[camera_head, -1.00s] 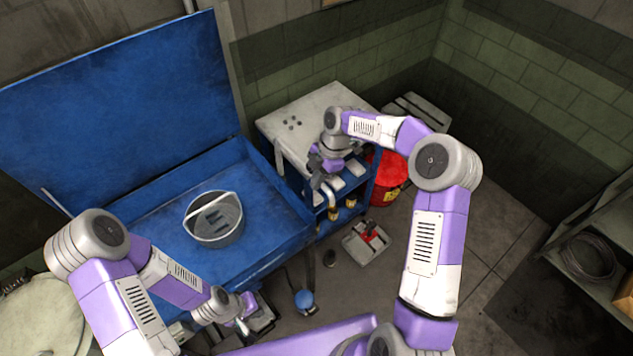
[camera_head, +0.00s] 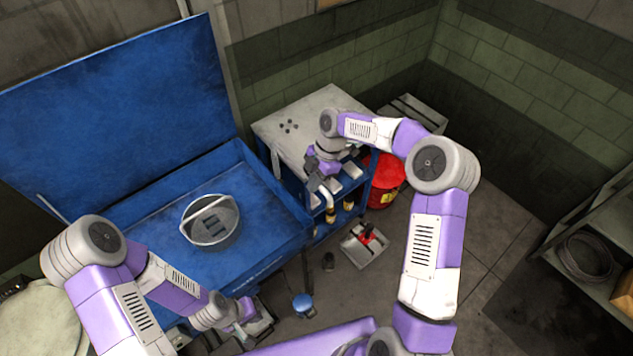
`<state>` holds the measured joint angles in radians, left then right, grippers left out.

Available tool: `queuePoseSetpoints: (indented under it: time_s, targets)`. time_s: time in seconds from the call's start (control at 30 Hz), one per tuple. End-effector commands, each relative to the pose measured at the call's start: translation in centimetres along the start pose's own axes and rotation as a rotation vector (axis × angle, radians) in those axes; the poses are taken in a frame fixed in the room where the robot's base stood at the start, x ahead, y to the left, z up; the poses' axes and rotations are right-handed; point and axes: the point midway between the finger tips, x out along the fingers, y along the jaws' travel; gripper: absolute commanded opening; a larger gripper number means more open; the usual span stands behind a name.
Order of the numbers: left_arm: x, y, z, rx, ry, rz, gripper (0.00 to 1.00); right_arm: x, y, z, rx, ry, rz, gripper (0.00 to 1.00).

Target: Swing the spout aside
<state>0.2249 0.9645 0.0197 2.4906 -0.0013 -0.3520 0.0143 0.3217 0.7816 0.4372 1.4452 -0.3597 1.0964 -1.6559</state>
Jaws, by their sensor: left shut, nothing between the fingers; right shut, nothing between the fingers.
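A pale curved pipe that looks like the spout (camera_head: 327,197) hangs at the front left of the blue shelf cart, beside the blue wash basin. My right gripper (camera_head: 313,183) is shut at the upper end of this pipe, with nothing between its fingers. I cannot tell whether its fingers touch the pipe. The wrist hides where the pipe begins. My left gripper (camera_head: 243,326) is shut and empty, low in front of the basin and away from the pipe.
The blue basin (camera_head: 150,209) has its lid raised, and a grey round basket (camera_head: 208,235) sits inside. The blue cart with a grey top (camera_head: 290,115) stands behind my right wrist. A red bucket (camera_head: 383,190) and a red-and-grey pedal (camera_head: 366,244) are on the floor.

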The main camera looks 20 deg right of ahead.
Motion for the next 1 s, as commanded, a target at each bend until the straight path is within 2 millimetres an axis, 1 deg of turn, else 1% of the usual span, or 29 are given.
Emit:
queuePoseSetpoints:
  time_s: [0.03, 0.1, 0.13, 0.2, 0.3, 0.4, 0.5, 0.6, 0.7, 1.0]
  targets:
    - [0.2, -0.1, 0.0, 0.000, 0.000, 0.000, 0.00, 0.3, 0.1, -1.4, -0.011, 0.004, -0.002, 0.00]
    - [0.4, -0.1, 0.0, 0.000, 0.000, 0.000, 0.00, 0.5, 0.2, -3.1, -0.015, 0.008, -0.004, 0.00]
    - [0.3, -0.1, 0.0, 0.001, 0.000, 0.000, 0.00, -0.8, 0.3, -2.7, -0.009, 0.005, 0.003, 0.00]
    - [0.4, -0.1, 0.0, 0.000, 0.000, 0.000, 0.00, -2.6, 0.4, -2.8, -0.009, 0.008, 0.001, 0.00]
    - [0.4, -0.2, 0.0, 0.000, 0.000, 0.000, 0.00, -4.8, 0.4, -2.9, -0.012, 0.010, -0.001, 0.00]
    - [0.4, -0.1, 0.0, 0.000, 0.000, 0.000, 0.00, -6.8, 0.4, -2.9, -0.011, 0.011, -0.002, 0.00]
    - [0.3, -0.1, 0.0, 0.000, 0.000, 0.000, 0.00, -8.2, 0.5, -2.9, -0.011, 0.013, -0.004, 0.00]
    - [0.3, -0.1, 0.0, 0.000, 0.000, 0.000, 0.00, -9.0, 0.5, -2.9, -0.012, 0.013, -0.005, 0.00]
    - [0.3, -0.1, 0.0, 0.000, 0.000, 0.000, 0.00, -9.4, 0.4, -2.9, -0.013, 0.014, -0.008, 0.00]
    - [0.3, -0.1, 0.0, 0.000, 0.000, 0.000, 0.00, -9.4, 0.4, -3.0, -0.013, 0.014, -0.008, 0.00]
